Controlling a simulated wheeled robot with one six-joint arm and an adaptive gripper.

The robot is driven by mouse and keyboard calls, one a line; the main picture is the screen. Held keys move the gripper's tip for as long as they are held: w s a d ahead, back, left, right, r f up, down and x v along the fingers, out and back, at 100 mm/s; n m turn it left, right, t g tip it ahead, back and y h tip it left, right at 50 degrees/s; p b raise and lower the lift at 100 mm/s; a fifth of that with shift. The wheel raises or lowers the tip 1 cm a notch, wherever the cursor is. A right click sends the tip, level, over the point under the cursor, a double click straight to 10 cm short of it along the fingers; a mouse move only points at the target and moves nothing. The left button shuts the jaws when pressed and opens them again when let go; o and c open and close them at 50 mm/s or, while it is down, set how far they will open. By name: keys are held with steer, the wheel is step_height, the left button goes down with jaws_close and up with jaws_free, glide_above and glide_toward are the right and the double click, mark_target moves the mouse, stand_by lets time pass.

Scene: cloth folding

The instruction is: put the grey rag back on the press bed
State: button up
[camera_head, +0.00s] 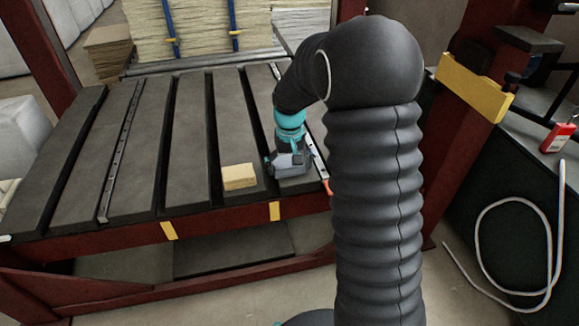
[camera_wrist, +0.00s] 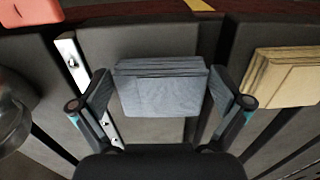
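The grey rag (camera_wrist: 160,92) is a folded, layered pad between the two fingers of my gripper (camera_wrist: 162,80) in the wrist view. The fingertips lie close against its left and right sides, and the rag fills the gap. In the head view my gripper (camera_head: 288,152) is low over the right part of the press bed (camera_head: 188,150), with the rag (camera_head: 292,168) at its tip. The rag is at or just above a dark slat near the front edge. Whether its underside touches the slat cannot be told.
A folded yellow cloth (camera_head: 239,177) lies just left of the rag in the head view and right of it in the wrist view (camera_wrist: 285,78). A metal strip (camera_head: 318,155) and a small red item (camera_head: 329,187) are at the right. The slats further left are clear.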

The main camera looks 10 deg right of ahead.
mark_target(290, 166)
step_height(290, 166, up, 12)
steer(key=p, duration=0.2)
steer(key=s+r+t, duration=0.3)
steer(key=s+r, duration=0.5)
steer(key=s, duration=0.6)
steer(key=s+f+t, duration=0.1)
steer(key=s+t, duration=0.1)
steer(key=s, duration=1.2)
steer(key=shift+s+t, duration=0.3)
steer(key=shift+s, duration=0.05)
steer(key=shift+f, duration=0.1)
steer(key=shift+r+p, duration=0.3)
steer(key=shift+r, duration=0.3)
